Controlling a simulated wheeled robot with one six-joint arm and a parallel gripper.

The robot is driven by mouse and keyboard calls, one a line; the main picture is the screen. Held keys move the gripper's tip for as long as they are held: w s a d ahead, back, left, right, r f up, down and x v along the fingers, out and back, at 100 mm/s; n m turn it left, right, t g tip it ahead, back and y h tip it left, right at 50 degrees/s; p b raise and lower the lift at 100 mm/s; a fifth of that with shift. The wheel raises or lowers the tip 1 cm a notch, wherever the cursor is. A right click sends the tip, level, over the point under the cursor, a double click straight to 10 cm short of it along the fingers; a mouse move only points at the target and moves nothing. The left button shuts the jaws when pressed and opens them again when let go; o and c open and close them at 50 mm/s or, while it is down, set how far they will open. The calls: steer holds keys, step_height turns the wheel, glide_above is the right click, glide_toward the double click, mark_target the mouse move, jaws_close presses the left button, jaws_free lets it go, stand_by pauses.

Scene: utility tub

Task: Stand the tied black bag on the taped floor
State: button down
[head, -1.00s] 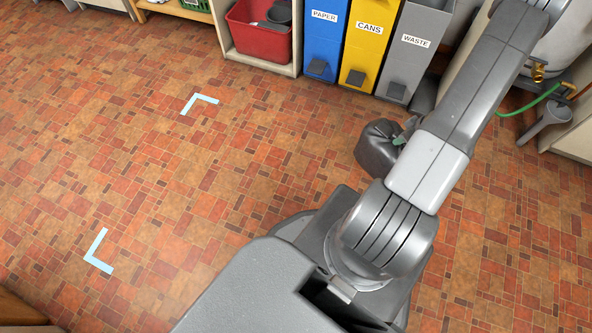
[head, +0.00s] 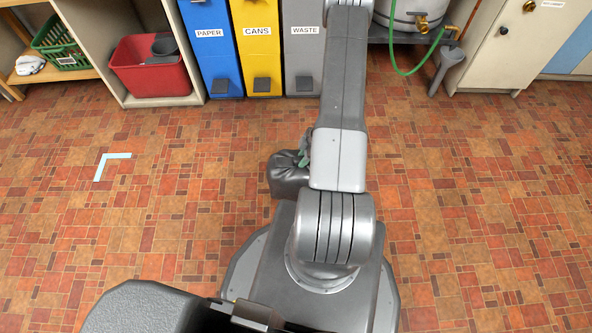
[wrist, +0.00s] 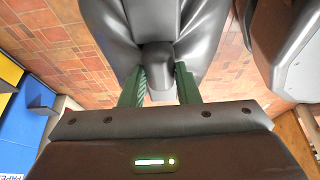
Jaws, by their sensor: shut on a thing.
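The tied black bag (head: 287,176) hangs beside my arm in the head view, partly hidden behind the arm link. In the wrist view the bag (wrist: 185,25) fills the top middle, its knotted neck between the two green fingers. My gripper (wrist: 158,78) is shut on that neck; in the head view only a bit of green finger (head: 304,153) shows. Whether the bag's bottom touches the floor cannot be told. The taped floor shows one pale blue corner mark (head: 98,172) at the left, well apart from the bag.
Blue paper (head: 212,45), yellow cans (head: 259,45) and grey waste (head: 304,45) bins stand along the back. A red tub (head: 150,82) sits in a shelf at back left. A green hose (head: 415,72) hangs at back right.

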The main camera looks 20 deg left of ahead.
step_height(320, 180, down, 8)
steer(key=b, duration=0.2)
steer(key=shift+r, duration=0.25)
steer(key=shift+f, duration=0.15)
steer(key=c, duration=1.1)
jaws_free()
steer(key=p+v, duration=0.5)
steer(key=v, duration=0.7)
steer(key=shift+d, duration=0.1)
